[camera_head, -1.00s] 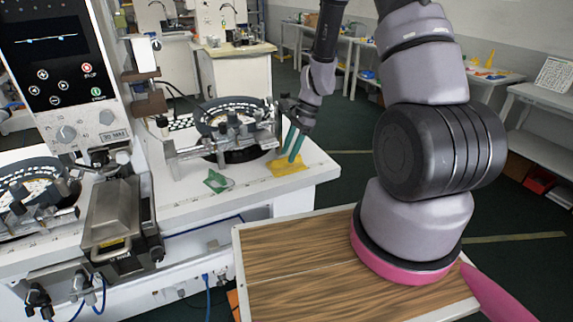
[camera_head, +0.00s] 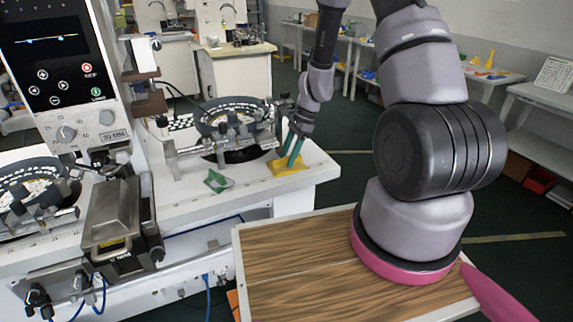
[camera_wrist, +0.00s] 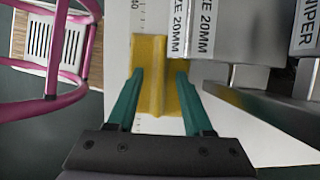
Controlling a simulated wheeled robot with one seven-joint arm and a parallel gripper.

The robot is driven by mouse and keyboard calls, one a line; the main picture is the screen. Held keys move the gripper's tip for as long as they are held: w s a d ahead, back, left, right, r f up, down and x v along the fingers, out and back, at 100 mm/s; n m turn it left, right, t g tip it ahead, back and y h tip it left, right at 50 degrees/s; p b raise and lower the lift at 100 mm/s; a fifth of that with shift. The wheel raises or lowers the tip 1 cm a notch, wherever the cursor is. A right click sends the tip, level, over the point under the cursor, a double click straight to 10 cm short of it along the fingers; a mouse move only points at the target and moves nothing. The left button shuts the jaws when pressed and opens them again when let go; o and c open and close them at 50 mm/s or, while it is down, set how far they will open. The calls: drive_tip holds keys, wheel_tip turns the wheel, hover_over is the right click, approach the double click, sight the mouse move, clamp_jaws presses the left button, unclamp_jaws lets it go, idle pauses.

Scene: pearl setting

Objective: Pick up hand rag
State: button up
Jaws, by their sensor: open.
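The hand rag is a yellow cloth (camera_head: 288,166) lying on the white bench top near its right front corner. In the wrist view the yellow cloth (camera_wrist: 153,62) has a raised fold down its middle. My gripper (camera_head: 292,158) has green fingers and points down at the cloth. In the wrist view my gripper (camera_wrist: 157,74) is open, with one finger on each side of the fold. The fingertips are over the cloth; I cannot tell whether they touch it. The fingers hide small parts of the cloth.
A round machine (camera_head: 232,118) with metal fittings stands just left of the cloth. A metal block labelled SIZE 20MM (camera_wrist: 222,32) is close to the right finger. A green item (camera_head: 217,181) lies on the bench front. The bench edge is close on the right.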

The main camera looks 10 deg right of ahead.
drive_tip(key=shift+c, duration=0.3)
clamp_jaws()
drive_tip(key=shift+r, duration=0.55)
drive_tip(key=v, duration=0.3)
drive_tip(key=shift+a+r, duration=0.15)
drive_tip(key=shift+a, duration=0.05)
drive_tip(key=w+d, duration=0.3)
drive_tip(key=d, duration=1.4)
